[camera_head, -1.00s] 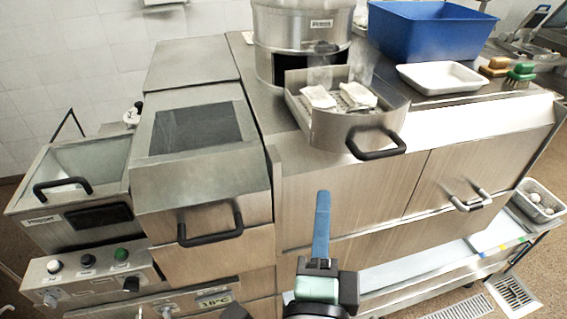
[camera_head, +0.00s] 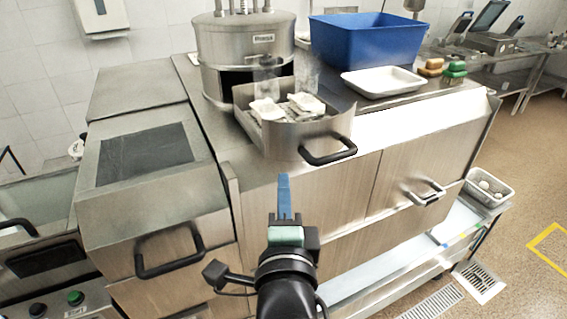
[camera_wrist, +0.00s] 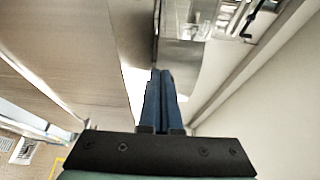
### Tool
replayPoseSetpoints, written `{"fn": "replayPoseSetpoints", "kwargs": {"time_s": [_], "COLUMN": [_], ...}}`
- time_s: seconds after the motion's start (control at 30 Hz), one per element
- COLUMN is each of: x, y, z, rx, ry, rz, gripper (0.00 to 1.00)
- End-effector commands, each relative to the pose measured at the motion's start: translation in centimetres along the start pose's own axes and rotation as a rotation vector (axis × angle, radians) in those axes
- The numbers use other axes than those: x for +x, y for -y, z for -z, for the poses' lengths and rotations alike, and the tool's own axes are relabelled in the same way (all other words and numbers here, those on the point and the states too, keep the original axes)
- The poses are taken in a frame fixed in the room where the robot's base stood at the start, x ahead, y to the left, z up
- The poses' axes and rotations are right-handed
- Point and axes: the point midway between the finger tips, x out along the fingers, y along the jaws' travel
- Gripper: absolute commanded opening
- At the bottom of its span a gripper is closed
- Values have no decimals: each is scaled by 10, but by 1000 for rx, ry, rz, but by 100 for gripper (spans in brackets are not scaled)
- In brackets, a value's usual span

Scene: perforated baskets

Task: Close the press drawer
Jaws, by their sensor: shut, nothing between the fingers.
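The press (camera_head: 243,58) is a round metal unit on the counter, with a dark opening low on its front. Its press drawer (camera_head: 300,143) is pulled out over the counter, has a curved front with a black handle (camera_head: 329,151), and holds pale white pieces (camera_head: 305,104). My gripper (camera_head: 284,178), with blue fingers, is shut and empty in front of the cabinet, below the drawer and slightly left of its handle, apart from it. In the wrist view the shut fingers (camera_wrist: 160,85) point toward a metal surface and a black handle shows near the top right.
A blue bin (camera_head: 365,42), a white tray (camera_head: 383,83) and brushes (camera_head: 453,68) stand right of the press. A lidded unit with a black handle (camera_head: 170,252) is at left. The floor at right is open.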

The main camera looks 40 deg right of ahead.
Motion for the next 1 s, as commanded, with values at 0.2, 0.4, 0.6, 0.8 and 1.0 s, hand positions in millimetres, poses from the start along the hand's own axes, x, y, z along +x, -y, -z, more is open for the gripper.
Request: {"fn": "replayPoseSetpoints", "kwargs": {"time_s": [0.2,0.4,0.6,0.8,1.0], "x": [32,46,49,49,61], "y": [4,2,0,0,-4], "z": [1,0,0,0,-5], "rx": [0,1,1,0,0], "ry": [-2,-1,-1,-1,0], "rz": [-1,1,0,0,4], "gripper": [0,0,0,0,0]}}
